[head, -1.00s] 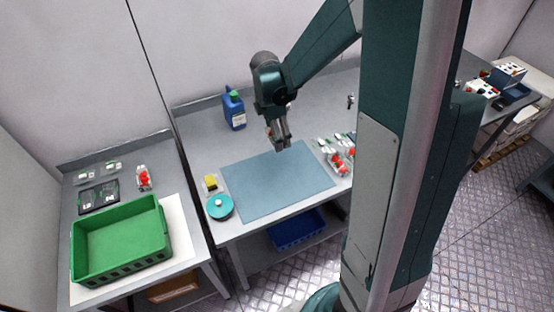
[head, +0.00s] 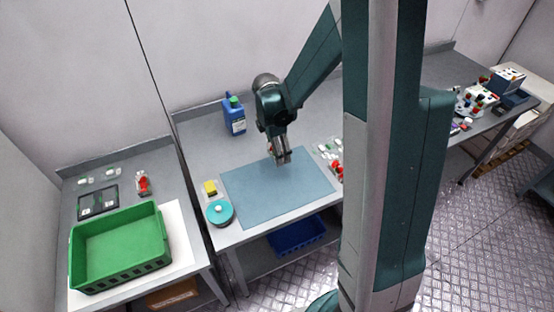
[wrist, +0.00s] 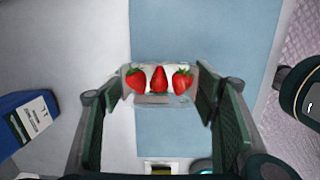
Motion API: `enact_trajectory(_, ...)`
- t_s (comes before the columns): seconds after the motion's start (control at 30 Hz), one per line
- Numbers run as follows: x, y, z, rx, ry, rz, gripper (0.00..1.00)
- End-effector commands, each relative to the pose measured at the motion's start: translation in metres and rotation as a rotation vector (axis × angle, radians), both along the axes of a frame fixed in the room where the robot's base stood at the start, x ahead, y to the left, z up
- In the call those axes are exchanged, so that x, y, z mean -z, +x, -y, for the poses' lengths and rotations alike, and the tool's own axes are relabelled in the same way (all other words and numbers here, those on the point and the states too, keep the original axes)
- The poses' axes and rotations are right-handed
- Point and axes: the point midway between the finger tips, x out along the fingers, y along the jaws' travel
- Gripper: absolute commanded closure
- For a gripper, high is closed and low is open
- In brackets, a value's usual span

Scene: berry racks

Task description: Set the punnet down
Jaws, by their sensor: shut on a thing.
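In the wrist view a clear punnet (wrist: 152,99) with three red strawberries sits between the fingers of my gripper (wrist: 160,100). The gripper is shut on it, one finger at each side. In the head view my gripper (head: 282,160) points down over the far part of the blue mat (head: 275,195). The punnet is mostly hidden by the fingers there. Its exact height above the mat cannot be told. The mat also shows behind the punnet in the wrist view (wrist: 190,30).
A blue jug (head: 234,117) stands behind the mat. A yellow block (head: 210,188) and a teal round container (head: 220,213) stand left of it. Filled punnets (head: 337,168) lie at its right, partly behind my column. A green crate (head: 120,250) is on the left table. Most of the mat is clear.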

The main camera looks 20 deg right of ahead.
Motion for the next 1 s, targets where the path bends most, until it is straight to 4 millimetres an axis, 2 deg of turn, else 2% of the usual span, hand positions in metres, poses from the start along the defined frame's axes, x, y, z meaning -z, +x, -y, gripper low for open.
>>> enact_trajectory(0.13,0.007,0.0,0.0,0.0,0.0,0.0,0.54)
enact_trajectory(0.57,0.01,0.0,0.0,0.0,0.0,0.0,0.54)
enact_trajectory(1.0,0.046,0.0,0.0,0.0,0.0,0.0,0.54)
